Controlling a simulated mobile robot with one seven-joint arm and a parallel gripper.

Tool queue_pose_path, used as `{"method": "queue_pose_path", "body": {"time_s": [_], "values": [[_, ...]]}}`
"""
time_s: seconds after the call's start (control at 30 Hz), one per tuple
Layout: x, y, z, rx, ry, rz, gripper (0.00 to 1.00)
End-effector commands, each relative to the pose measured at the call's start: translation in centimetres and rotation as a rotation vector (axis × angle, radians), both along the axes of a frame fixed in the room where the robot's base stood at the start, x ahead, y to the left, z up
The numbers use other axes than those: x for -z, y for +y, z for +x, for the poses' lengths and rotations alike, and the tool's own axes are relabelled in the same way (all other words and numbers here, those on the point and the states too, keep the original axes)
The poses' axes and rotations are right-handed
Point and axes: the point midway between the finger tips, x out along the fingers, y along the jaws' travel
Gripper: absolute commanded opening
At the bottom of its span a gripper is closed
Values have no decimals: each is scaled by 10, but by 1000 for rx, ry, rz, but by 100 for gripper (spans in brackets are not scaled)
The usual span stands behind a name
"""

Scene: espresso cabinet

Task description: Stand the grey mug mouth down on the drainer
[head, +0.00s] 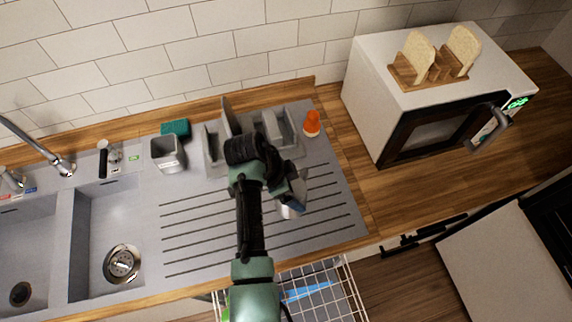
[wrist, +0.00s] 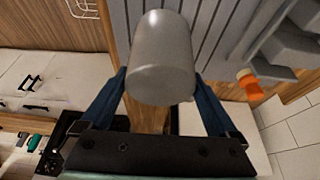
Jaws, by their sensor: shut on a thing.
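The grey mug (wrist: 162,50) is between the two blue fingers of my gripper (wrist: 160,80) in the wrist view. A smooth closed end of the mug faces the wrist camera, and its mouth is hidden. In the head view the mug (head: 290,210) shows only partly below my gripper (head: 298,192), over the right part of the grooved drainer (head: 215,237). My gripper is shut on the mug. I cannot tell whether the mug touches the drainer.
A grey dish rack (head: 212,150) stands behind my arm, with an orange-topped bottle (head: 312,123) to its right. A grey square holder (head: 167,154) and green sponge (head: 175,128) are left. A microwave (head: 400,80) bears a toast rack. The drainer's front grooves are clear.

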Motion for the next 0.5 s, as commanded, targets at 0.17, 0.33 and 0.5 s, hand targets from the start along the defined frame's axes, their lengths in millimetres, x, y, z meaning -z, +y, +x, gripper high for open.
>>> {"method": "queue_pose_path", "body": {"time_s": [0.17,0.33,0.5], "values": [[3,0,0,3,-1,-1,17],[15,0,0,3,-1,0,17],[33,0,0,2,-1,0,17]]}}
